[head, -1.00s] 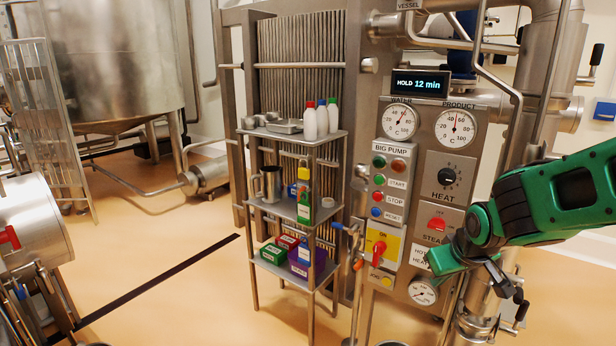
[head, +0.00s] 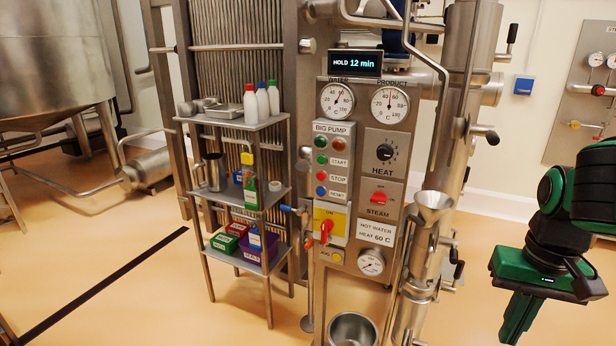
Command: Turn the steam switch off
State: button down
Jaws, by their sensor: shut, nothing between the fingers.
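The steam switch (head: 378,198) is a small red rocker on a grey plate labelled STEAM, on the control panel below the black HEAT knob (head: 385,152). It is in full view with nothing in front of it. Tiny markings beside it are too small to read surely, so I cannot tell its setting. My gripper (head: 517,322) is green and black, shut and empty. It points downward at the lower right, well clear of the panel and to the right of the switch.
A steel funnel (head: 433,206) on a vertical pipe stands between the panel and my gripper. A red rotary switch (head: 327,232) on a yellow plate is left of the steam plate. A shelf rack (head: 235,121) stands left. Open floor lies around my gripper.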

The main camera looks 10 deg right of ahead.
aim_at(379, 198)
jog(key=u, duration=1.4)
jog(key=k, duration=1.35)
jog(key=z, duration=0.4)
jog(key=i, duration=1)
jog(key=u, duration=0.05)
